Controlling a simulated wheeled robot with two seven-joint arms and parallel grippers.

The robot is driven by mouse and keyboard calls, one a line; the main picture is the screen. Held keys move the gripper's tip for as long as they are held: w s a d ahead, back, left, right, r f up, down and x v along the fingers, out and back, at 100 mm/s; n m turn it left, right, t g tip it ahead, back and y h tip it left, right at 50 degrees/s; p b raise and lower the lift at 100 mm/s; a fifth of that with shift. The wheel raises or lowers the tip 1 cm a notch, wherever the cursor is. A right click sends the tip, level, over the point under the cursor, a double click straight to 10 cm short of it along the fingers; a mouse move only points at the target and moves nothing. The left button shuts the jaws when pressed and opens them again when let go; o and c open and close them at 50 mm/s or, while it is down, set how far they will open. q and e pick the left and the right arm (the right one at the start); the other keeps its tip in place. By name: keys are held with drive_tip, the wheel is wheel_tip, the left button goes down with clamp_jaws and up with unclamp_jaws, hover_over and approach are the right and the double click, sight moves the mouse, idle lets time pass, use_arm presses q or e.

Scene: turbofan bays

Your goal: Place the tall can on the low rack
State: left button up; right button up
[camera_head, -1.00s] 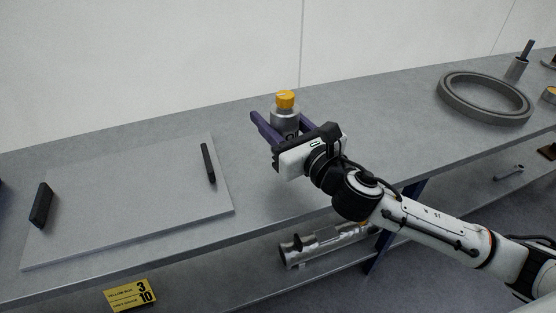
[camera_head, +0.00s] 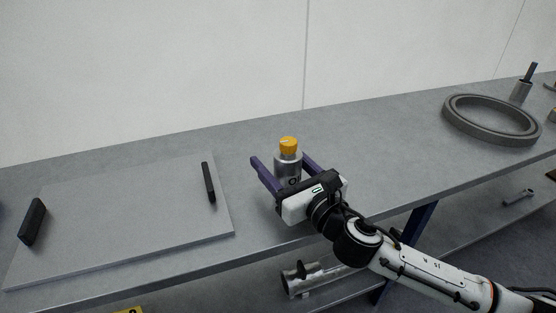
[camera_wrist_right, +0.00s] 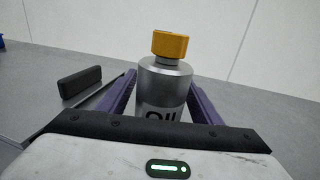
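The tall can (camera_head: 287,168) is a grey metal cylinder with a yellow cap and dark lettering. It is upright between the purple fingers of my right gripper (camera_head: 284,168), which appear closed on its sides. In the right wrist view the can (camera_wrist_right: 165,84) stands between both fingers, its lower part hidden by the gripper body. I cannot tell whether its base touches the bench. No thing is clearly identifiable as the low rack; a lower shelf (camera_head: 352,288) runs under the bench. My left gripper is not in view.
A flat grey plate (camera_head: 120,225) with two black upright bars lies on the bench at left. A large grey ring (camera_head: 490,118) and a small holder (camera_head: 521,91) are at the far right. A metal cylinder (camera_head: 312,276) lies on the lower shelf. The bench behind the can is clear.

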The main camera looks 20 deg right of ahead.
sight(295, 178)
drive_tip(key=shift+r, duration=0.15)
drive_tip(key=p+v, duration=0.1)
drive_tip(key=v, duration=1.1)
